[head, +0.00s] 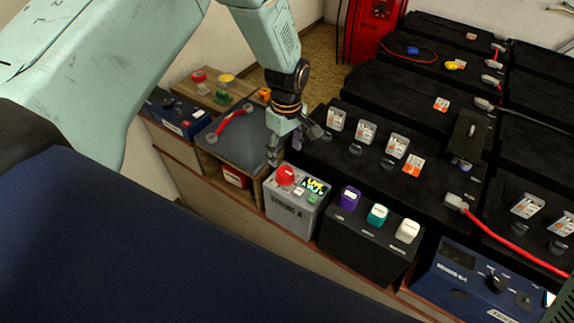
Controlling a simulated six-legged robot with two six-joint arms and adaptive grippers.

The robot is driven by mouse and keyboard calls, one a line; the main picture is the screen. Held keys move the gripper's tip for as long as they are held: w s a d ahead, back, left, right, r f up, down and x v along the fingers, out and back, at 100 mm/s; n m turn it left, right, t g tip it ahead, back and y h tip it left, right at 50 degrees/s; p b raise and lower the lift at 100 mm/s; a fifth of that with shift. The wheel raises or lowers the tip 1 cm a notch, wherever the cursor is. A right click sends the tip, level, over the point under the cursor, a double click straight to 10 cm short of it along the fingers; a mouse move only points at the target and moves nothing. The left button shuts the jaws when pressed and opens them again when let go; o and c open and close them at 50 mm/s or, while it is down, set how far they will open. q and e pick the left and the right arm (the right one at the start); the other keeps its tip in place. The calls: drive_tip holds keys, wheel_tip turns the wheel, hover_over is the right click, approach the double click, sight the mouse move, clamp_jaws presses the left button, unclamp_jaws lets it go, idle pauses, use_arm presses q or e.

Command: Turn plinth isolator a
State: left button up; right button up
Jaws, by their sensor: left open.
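A grey box (291,214) labelled "STRING A" stands at the front middle, with a red rotary knob (285,174) on its top left. This looks like plinth isolator a. A small lit display (315,186) and small buttons sit beside the knob. My left gripper (290,148) points down just above and behind the red knob, its fingers apart and empty. It appears clear of the knob, though the exact height gap is hard to tell. My right gripper does not show.
Right of the grey box, a black box (363,246) carries purple, teal and white plugs. Black battery cases (395,95) fill the right behind it. A blue unit (470,285) with a dial is at lower right. A tray with a red-handled tool (234,121) lies left.

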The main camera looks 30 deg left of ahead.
sight(285, 171)
use_arm(q)
wheel_tip(285, 171, down, 7)
drive_tip(key=shift+w+d+r+b, duration=0.1)
drive_tip(key=shift+d+r+b, duration=0.05)
drive_tip(key=shift+b, duration=0.3)
drive_tip(key=shift+s+a+f, duration=0.2)
drive_tip(key=shift+f, duration=0.3)
drive_tip(key=shift+w+d, duration=0.1)
drive_tip(key=shift+w, duration=0.05)
drive_tip(key=shift+f, duration=0.1)
drive_tip(key=shift+c, duration=0.3)
drive_tip(key=c, duration=1.1)
